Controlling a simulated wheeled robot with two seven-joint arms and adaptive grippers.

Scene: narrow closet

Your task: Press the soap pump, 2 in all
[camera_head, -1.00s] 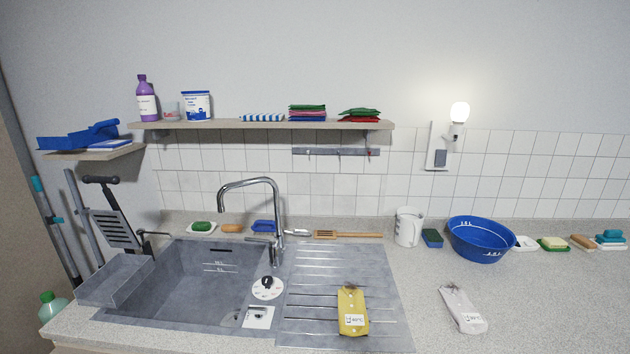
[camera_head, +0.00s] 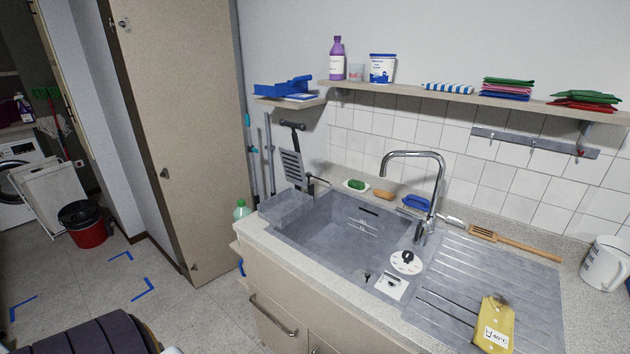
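I cannot make out a soap pump with certainty. A green bottle (camera_head: 240,209) stands low at the left end of the counter, partly hidden by it; I cannot tell whether its top is a pump. A green soap bar (camera_head: 356,184) lies on a white dish behind the grey sink (camera_head: 340,232). A white disc with a black knob (camera_head: 406,261) sits at the sink's right side, near the tap (camera_head: 436,200). Neither of my grippers is in view.
A purple bottle (camera_head: 337,60) and a white tub (camera_head: 382,68) stand on the wall shelf. A yellow tagged item (camera_head: 494,325) lies on the drainboard. A tall beige door (camera_head: 185,130) stands left of the counter. A red bin (camera_head: 83,226) is farther left; floor before it is open.

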